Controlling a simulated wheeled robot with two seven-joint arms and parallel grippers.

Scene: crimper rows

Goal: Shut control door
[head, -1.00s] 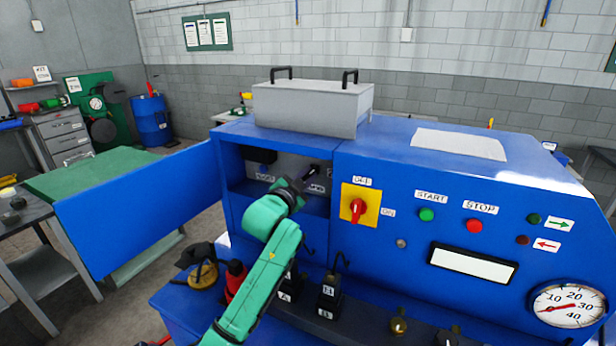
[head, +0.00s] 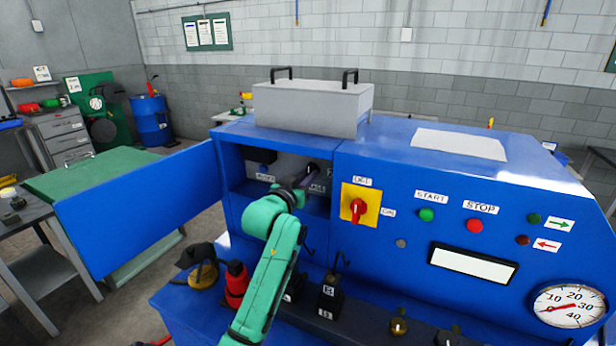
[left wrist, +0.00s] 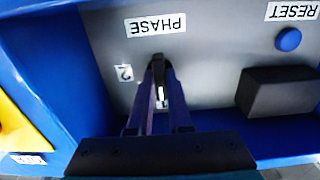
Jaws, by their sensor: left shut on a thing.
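The control door (head: 140,205) is a flat blue panel. It stands wide open, swung out to the left of the recess in the blue machine (head: 232,205). My left gripper (head: 311,173) reaches into this open recess, away from the door. In the left wrist view my left gripper (left wrist: 160,88) is shut on a dark knob (left wrist: 158,64) on the grey inner panel, just by the PHASE label (left wrist: 156,25) and a "2" label. The fingers hide part of the knob. My right gripper is not in view.
The inner panel also has a blue RESET button (left wrist: 288,39) and a dark box (left wrist: 278,92). A yellow-backed red rotary switch (head: 358,207) sits right of the recess. A red bottle-like thing (head: 236,280) and several black blocks stand on the ledge below.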

